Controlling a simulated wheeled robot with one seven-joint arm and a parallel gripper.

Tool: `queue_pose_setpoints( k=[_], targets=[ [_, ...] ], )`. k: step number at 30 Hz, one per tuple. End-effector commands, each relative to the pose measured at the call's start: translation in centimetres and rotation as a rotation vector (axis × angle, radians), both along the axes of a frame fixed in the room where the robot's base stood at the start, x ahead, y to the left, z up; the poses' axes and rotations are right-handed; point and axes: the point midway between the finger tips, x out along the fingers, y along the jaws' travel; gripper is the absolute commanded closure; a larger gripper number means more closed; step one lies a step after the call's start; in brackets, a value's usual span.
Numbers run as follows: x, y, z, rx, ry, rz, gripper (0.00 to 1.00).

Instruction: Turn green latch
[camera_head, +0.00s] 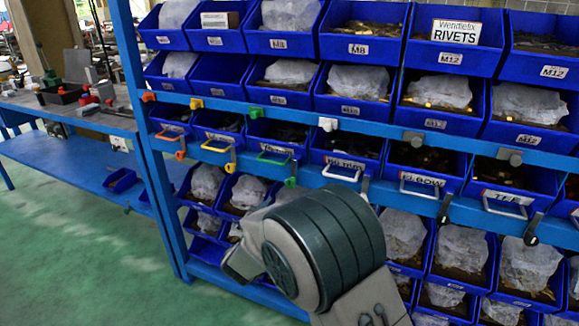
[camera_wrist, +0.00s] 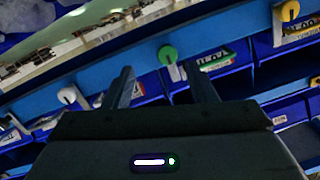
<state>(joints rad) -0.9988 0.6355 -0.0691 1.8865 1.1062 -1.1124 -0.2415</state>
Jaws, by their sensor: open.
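The green latch (camera_head: 256,112) sits on the blue rail of the rack in the head view, between a yellow latch (camera_head: 196,103) and a white latch (camera_head: 328,124). In the wrist view the green latch (camera_wrist: 168,55) has a round green head and a short pale stem. My gripper (camera_wrist: 159,70) is open and its two fingers point toward the rail. The green latch appears between the fingertips, slightly beyond them; I cannot tell the remaining distance. I see no contact. My arm shows in the head view, but my fingers cannot be made out there.
Blue bins (camera_head: 285,45) with bagged parts fill the rack above and below the rail. Pull handles, including a green one (camera_head: 273,158), hang on the bins below the rail. A yellow latch (camera_wrist: 288,12) and a white latch (camera_wrist: 68,95) flank the green one in the wrist view. A workbench (camera_head: 75,115) stands left.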

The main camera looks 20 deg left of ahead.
Motion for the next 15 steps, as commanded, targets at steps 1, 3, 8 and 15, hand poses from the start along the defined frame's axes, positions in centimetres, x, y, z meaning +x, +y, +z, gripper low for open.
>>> queue_pose_setpoints(
  k=[1, 3, 8, 15],
  targets=[
    [-0.8, 0.8, 0.7, -0.011, -0.027, -0.017, 0.48],
    [-1.6, 1.3, 1.0, -0.019, -0.059, -0.045, 0.48],
    [-2.1, 1.6, 1.0, -0.029, -0.093, -0.077, 0.48],
    [1.5, 1.2, 0.9, -0.028, -0.094, -0.081, 0.48]
  ],
)
